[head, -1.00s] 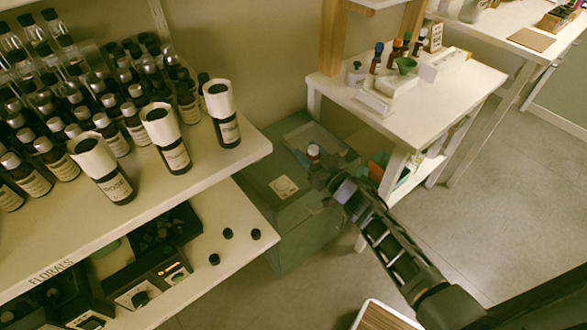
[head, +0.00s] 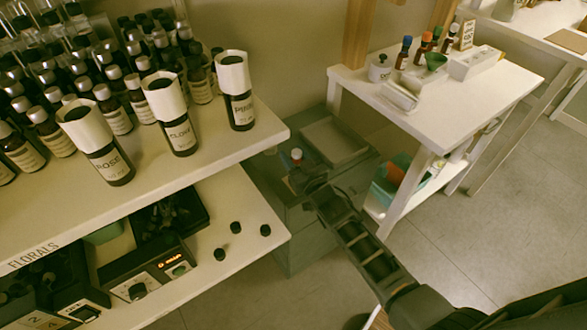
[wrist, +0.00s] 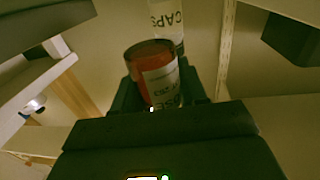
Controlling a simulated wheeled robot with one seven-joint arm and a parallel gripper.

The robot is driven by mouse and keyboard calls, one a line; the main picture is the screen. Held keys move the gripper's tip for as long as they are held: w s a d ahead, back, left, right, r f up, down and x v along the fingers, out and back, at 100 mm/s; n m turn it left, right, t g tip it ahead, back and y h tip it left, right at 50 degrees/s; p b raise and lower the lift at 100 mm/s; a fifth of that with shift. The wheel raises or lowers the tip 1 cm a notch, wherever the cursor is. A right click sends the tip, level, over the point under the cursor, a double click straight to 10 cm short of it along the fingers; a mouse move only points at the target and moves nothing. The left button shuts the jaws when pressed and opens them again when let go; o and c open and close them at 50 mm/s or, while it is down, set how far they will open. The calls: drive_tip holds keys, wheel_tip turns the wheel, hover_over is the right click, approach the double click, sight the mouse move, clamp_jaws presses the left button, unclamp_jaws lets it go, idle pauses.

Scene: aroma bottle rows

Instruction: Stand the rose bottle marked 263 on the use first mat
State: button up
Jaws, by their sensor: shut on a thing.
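My gripper (head: 297,172) is shut on a small amber-red bottle in the head view, held above the grey cabinet, with its pale and reddish top (head: 296,155) showing. In the wrist view the held bottle (wrist: 158,75) stands between the dark fingers (wrist: 160,100). Its white label shows letters ending in "SE" and a number that looks like 263. The bottle's lower part is hidden by the gripper. I cannot make out the use first mat in these views.
A grey cabinet (head: 290,225) with an open tray (head: 335,141) stands between the bottle shelf (head: 235,150) and a white table (head: 440,95). The table holds small bottles, a green funnel (head: 434,61) and a sign card (head: 467,34).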

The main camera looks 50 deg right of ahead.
drive_tip(key=shift+f+b, duration=0.3)
drive_tip(key=shift+f, duration=1.7)
drive_tip(key=shift+f, duration=0.2)
drive_tip(key=o, duration=1.2)
drive_tip(key=shift+c, duration=0.2)
drive_tip(key=shift+r, duration=0.15)
